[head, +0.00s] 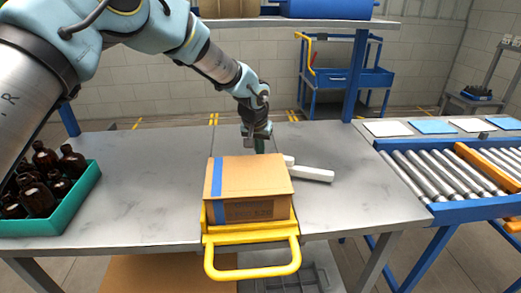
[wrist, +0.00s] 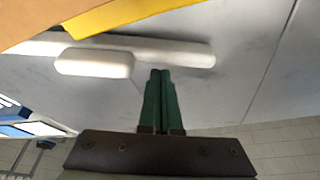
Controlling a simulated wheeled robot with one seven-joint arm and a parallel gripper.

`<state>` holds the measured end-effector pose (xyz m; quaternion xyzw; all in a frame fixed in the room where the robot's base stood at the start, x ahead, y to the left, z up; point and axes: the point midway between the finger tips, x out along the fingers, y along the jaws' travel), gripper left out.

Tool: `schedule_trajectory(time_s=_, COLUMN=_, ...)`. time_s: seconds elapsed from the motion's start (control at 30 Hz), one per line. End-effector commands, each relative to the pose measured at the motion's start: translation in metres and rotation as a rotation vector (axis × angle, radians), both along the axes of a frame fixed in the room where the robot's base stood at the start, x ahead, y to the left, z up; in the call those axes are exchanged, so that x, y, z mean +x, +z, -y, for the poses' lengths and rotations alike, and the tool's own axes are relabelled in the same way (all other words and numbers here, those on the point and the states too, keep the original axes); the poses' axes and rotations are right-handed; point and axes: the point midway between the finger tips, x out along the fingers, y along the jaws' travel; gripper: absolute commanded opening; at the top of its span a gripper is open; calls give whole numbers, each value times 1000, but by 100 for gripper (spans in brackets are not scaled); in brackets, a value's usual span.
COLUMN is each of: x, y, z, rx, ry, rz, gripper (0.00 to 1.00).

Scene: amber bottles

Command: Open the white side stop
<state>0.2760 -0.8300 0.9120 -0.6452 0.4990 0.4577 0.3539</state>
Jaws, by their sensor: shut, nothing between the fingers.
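The white side stop (head: 315,174) is a long rounded bar on the table, just right of the cardboard box's far corner. In the wrist view the long bar (wrist: 185,53) has a shorter white block (wrist: 95,64) beside it at its left part. My gripper (head: 260,147) points down behind the box, a little left of the stop. In the wrist view its green fingers (wrist: 160,75) are together and empty, their tips at the bar's near edge. I cannot tell if they touch it. The stop's left end is partly hidden by the box in the head view.
The cardboard box (head: 250,178) with blue tape sits on a yellow carrier with a front handle (head: 255,274). A green crate (head: 60,217) of amber bottles stands at the left. A roller conveyor (head: 435,175) is at the right. The grey tabletop (head: 150,185) between crate and box is clear.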

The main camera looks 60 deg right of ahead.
Motion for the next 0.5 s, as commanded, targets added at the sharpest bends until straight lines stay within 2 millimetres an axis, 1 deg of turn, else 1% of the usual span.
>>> schedule_trajectory(time_s=0.23, x=-2, y=-4, z=-3, rx=1, ry=34, rz=3, gripper=0)
schedule_trajectory(time_s=0.5, x=-5, y=-7, z=-19, rx=0, ry=233, rz=3, gripper=0)
